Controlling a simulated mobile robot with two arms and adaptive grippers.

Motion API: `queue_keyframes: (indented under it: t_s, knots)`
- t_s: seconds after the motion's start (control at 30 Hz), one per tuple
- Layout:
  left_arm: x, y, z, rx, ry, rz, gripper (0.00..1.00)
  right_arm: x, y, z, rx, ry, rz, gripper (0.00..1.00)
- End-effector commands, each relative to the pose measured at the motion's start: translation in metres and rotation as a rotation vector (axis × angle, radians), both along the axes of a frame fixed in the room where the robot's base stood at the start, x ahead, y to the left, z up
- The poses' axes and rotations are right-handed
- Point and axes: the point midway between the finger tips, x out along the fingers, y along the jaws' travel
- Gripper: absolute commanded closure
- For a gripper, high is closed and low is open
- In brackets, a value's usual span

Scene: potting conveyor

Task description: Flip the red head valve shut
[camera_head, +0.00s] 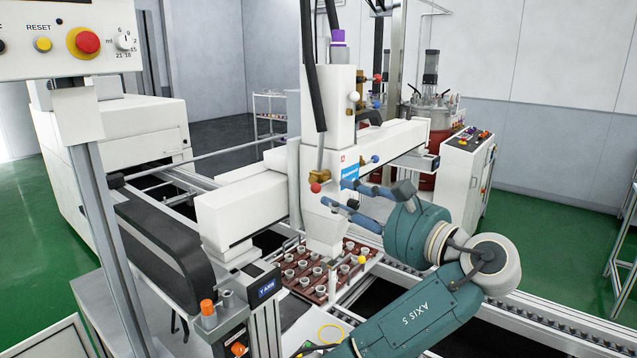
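The red head valve has a red ball knob (316,188) on a lever below a brass body (323,176). It sits on the front of the white dispensing head (331,140), above the pale nozzle block. The lever stands roughly upright, with the knob low. My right gripper is out of view.
A tray (303,289) of small pots lies beneath on the conveyor. A control panel (70,42) with a red button stands at the upper left.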

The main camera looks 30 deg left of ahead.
Motion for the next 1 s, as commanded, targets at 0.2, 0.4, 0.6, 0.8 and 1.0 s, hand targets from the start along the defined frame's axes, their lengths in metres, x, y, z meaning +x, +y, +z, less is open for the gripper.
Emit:
queue_keyframes:
  t_s: [0.2,0.4,0.6,0.8,1.0]
  knots:
    - [0.011,0.043,0.005,0.002,0.002,0.002,0.65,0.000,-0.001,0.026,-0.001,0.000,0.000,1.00]
    - [0.020,0.070,0.003,0.002,0.003,0.000,0.65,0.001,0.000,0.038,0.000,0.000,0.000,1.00]
    - [0.023,0.080,0.000,0.000,0.001,-0.001,0.65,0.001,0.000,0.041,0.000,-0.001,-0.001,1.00]
    - [0.023,0.081,-0.001,0.001,0.001,-0.001,0.65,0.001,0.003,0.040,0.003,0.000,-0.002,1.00]
    - [0.023,0.080,0.000,0.000,0.000,-0.001,0.97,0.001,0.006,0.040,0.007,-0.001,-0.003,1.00]
